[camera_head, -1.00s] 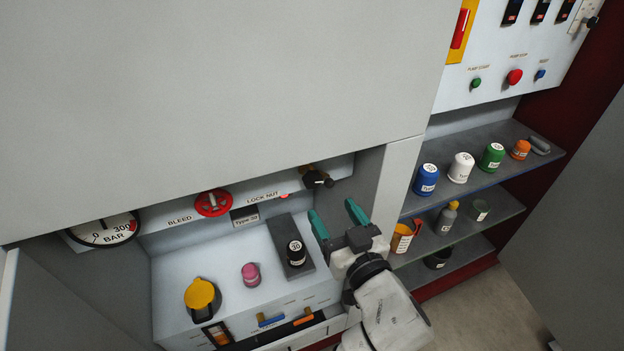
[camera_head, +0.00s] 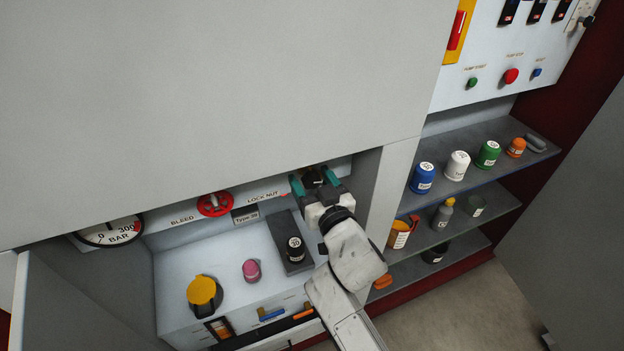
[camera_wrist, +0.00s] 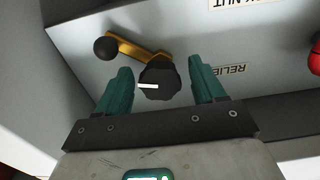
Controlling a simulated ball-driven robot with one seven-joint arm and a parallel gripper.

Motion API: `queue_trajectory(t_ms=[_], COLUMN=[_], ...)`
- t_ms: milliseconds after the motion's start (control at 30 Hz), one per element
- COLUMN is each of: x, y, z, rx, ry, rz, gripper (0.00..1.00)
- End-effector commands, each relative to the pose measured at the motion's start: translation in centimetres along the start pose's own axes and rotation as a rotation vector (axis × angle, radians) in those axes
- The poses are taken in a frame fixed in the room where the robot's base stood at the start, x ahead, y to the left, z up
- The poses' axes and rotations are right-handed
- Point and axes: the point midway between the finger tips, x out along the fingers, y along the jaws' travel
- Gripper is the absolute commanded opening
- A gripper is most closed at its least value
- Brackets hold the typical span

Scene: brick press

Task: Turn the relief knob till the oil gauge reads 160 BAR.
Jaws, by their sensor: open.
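The relief knob (camera_wrist: 158,82) is black with a white pointer line and sits between my open fingers in the wrist view. It also shows as a dark shape in the head view (camera_head: 314,178). My gripper (camera_wrist: 156,88) has a teal finger on each side of the knob, with a gap on both sides. It also shows in the head view (camera_head: 313,186). A brass lever with a black ball end (camera_wrist: 107,48) lies just behind the knob. The oil gauge (camera_head: 108,232) is at the left, its upper part cut off by the cabinet; its needle cannot be read.
A red bleed handwheel (camera_head: 215,204) is left of my gripper. A grey cabinet front (camera_head: 220,90) hangs above. Shelves (camera_head: 480,140) with several jars stand at right.

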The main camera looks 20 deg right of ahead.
Motion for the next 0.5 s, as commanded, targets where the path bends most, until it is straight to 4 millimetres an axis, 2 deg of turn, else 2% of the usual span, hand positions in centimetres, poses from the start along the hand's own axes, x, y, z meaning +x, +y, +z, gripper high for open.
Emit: queue_trajectory(t_ms=[67,500], x=[-0.01,-0.03], y=[0.0,-0.01], z=[0.0,-0.01], rx=[0.0,0.0], ry=[0.0,0.0], rz=[0.0,0.0], gripper=[0.69,0.27])
